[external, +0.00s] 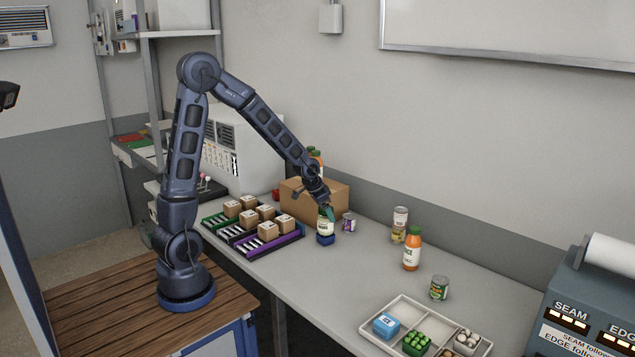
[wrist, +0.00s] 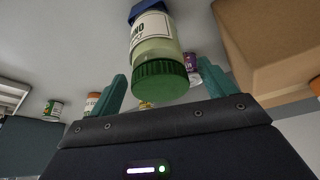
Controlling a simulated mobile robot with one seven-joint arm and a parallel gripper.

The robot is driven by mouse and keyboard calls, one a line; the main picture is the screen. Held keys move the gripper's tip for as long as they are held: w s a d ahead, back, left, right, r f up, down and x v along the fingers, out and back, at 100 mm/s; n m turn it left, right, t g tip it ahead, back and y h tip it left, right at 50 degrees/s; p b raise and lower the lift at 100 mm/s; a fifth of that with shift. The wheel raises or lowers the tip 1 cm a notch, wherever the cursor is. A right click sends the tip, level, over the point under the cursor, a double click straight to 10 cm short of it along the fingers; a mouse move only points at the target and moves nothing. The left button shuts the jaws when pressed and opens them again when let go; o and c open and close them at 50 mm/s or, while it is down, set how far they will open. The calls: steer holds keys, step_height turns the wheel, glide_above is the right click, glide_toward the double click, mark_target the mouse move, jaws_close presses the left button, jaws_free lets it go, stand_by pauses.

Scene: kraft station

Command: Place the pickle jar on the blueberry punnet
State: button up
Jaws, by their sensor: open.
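A jar with a green lid, pale yellow-green contents and a white label, which I take for the pickle jar (external: 325,226), stands upright on a blue item (external: 325,240), probably the blueberry punnet. My gripper (external: 328,209) is directly above the jar, pointing down. In the wrist view the jar (wrist: 153,48) has its lid between the two teal fingers of my open gripper (wrist: 163,72), with gaps at both sides. The blue item (wrist: 142,8) shows at the jar's far end, mostly cut off by the frame edge.
A cardboard box (external: 318,200) stands close behind the jar, with a small purple can (external: 348,222) beside it. Crates of small boxes (external: 268,231) lie left. Cans, an orange bottle (external: 412,250) and a divided tray (external: 372,329) stand right.

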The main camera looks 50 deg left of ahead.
steer(key=v, duration=1)
steer(key=s+a+r+n, duration=0.1)
steer(key=s+a+r, duration=0.2)
steer(key=s, duration=0.6)
steer(key=s+a+r+n+y, duration=0.1)
steer(key=s+a+r, duration=0.3)
steer(key=s, duration=0.5)
steer(key=s+a+r+n, duration=0.2)
steer(key=s+a+r, duration=0.1)
steer(key=s, duration=0.6)
steer(key=shift+s+a+r+n+t+y, duration=0.25)
steer(key=shift+s+a+n+t+y, duration=0.05)
steer(key=shift+a, duration=0.5)
